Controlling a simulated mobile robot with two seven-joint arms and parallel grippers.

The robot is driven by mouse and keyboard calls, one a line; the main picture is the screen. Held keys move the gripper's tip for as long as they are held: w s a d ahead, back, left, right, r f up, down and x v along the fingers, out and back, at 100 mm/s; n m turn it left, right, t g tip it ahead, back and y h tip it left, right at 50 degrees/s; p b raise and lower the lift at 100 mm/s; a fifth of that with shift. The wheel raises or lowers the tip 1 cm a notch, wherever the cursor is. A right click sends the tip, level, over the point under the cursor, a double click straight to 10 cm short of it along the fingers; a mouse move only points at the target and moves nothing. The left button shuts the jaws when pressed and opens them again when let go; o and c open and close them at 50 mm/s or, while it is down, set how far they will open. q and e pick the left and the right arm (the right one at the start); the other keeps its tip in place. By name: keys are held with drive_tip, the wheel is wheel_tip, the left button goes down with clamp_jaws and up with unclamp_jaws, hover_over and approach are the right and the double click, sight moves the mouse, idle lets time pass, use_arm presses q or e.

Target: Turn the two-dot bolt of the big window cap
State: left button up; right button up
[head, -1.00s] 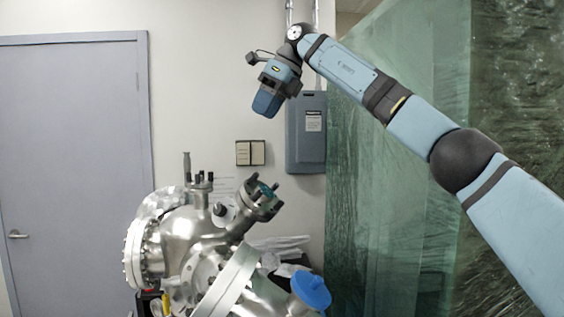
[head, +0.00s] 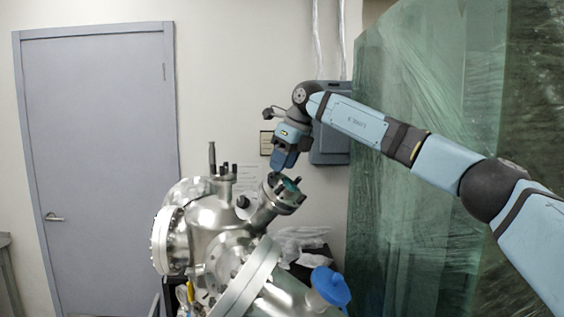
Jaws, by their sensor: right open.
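The steel vacuum chamber (head: 208,240) stands at the lower middle of the head view. A port on its upper right tilts up and carries a cap (head: 284,190) with a greenish window and several dark bolts around its rim. The dots on the bolts are too small to tell. My right gripper (head: 282,168) hangs from its arm just above this cap, pointing down. It is open, and nothing shows between its fingers. Whether it touches a bolt cannot be told. My left gripper is out of view.
A blue knob (head: 330,286) sticks out at the chamber's lower right. Crumpled clear plastic (head: 300,243) lies behind it. A grey wall box (head: 330,145) is behind my right arm. Green sheeting (head: 430,240) fills the right side. A closed door (head: 98,150) is at left.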

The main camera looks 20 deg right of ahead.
drive_tip(key=shift+w+a+f, duration=0.15)
drive_tip(key=shift+f, duration=0.4)
clamp_jaws()
drive_tip(key=shift+m+g+p, duration=0.3)
drive_tip(key=shift+m+p, duration=0.15)
drive_tip(key=shift+m, duration=0.35)
drive_tip(key=shift+m+y, duration=0.4)
drive_tip(key=shift+m, duration=0.1)
drive_tip(key=shift+m+y, duration=0.3)
drive_tip(key=shift+m, duration=0.5)
